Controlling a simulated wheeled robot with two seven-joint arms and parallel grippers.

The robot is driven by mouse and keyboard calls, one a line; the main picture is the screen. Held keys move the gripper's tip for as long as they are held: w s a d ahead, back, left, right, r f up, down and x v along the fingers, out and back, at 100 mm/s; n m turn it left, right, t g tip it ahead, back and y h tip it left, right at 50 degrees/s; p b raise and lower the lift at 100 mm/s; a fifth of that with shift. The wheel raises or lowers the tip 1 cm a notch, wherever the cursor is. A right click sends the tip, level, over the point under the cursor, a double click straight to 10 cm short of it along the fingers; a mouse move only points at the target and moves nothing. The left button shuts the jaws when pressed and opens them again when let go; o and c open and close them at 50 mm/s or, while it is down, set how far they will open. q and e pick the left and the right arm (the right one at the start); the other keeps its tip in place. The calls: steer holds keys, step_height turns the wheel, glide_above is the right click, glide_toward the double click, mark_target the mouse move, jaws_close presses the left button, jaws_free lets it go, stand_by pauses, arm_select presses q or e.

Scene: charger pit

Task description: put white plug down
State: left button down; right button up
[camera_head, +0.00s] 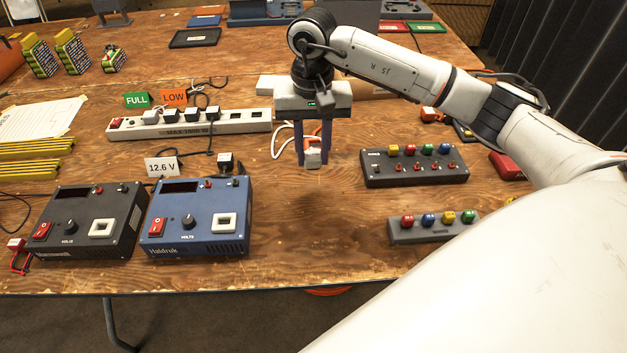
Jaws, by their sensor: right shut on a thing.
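My right gripper (313,158) points down over the middle of the wooden table (300,262). Its two dark fingers are shut on the white plug (313,160), with the plug at the fingertips. A shadow on the bare wood below suggests that the plug is held above the table. A white cord loop (278,143) shows just left of the fingers; I cannot tell where it ends. My left gripper is not in view.
A white power strip (235,122) with several plugs lies left of the gripper. A blue charger (196,217) and a black charger (88,222) stand front left. A dark box with coloured knobs (414,164) and a grey connector block (433,228) are right. Bare wood lies below the gripper.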

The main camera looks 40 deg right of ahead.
mark_target(313, 156)
step_height(313, 156, down, 8)
steer(key=shift+r, duration=0.2)
steer(key=shift+f, duration=0.25)
steer(key=o, duration=1.1)
steer(key=shift+r, duration=0.1)
steer(key=shift+r, duration=0.3)
step_height(313, 156, up, 12)
steer(key=shift+f, duration=0.25)
steer(key=shift+s, duration=0.1)
